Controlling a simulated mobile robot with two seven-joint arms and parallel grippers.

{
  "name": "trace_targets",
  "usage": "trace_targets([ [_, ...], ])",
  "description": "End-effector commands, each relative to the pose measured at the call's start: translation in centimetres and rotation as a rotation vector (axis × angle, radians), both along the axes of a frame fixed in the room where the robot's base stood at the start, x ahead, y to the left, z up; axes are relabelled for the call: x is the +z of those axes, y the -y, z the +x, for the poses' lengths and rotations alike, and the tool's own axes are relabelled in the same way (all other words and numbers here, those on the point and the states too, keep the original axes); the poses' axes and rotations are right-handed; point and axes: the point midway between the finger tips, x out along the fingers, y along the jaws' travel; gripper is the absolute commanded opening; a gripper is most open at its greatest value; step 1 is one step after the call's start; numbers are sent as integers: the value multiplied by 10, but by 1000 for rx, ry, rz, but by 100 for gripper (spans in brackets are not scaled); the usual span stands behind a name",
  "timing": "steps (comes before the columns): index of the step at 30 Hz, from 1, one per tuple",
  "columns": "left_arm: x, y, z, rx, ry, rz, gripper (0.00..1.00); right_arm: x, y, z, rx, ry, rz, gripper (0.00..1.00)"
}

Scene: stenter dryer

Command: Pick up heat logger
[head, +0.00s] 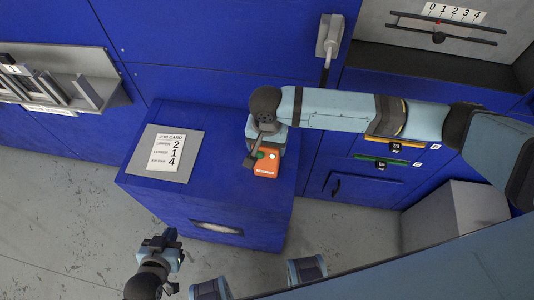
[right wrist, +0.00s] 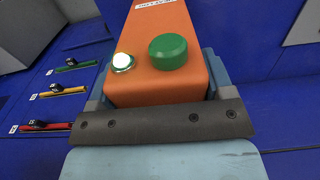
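The heat logger (head: 265,166) is an orange box with a green button and a lit white lamp. It is on the blue cabinet top, near its right side; I cannot tell whether it touches the surface. It fills the middle of the right wrist view (right wrist: 158,88). My right gripper (head: 268,148) reaches it from behind, its fingers flush against both sides of the box, so it looks shut on it. The fingers hide part of the logger. My left gripper (head: 168,246) is low in the head view, in front of the cabinet and away from the logger; its opening is unclear.
A job card (head: 172,153) lies on a grey plate on the cabinet top (head: 222,160). A grey lever (head: 328,42) is on the blue wall behind. Yellow (head: 398,143) and green (head: 380,162) sliders are at right. A grey shelf (head: 70,85) is at left.

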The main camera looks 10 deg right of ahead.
Motion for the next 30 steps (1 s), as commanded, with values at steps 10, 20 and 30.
trace_targets([
  [10,1,0,0,0,1,0,0,1,0,0,0,0,1,24],
  [20,2,0,0,0,2,-1,0,16,0,0,0,0,1,24],
  [30,6,0,0,0,2,-1,0,91,-1,1,2,5,3,24],
])
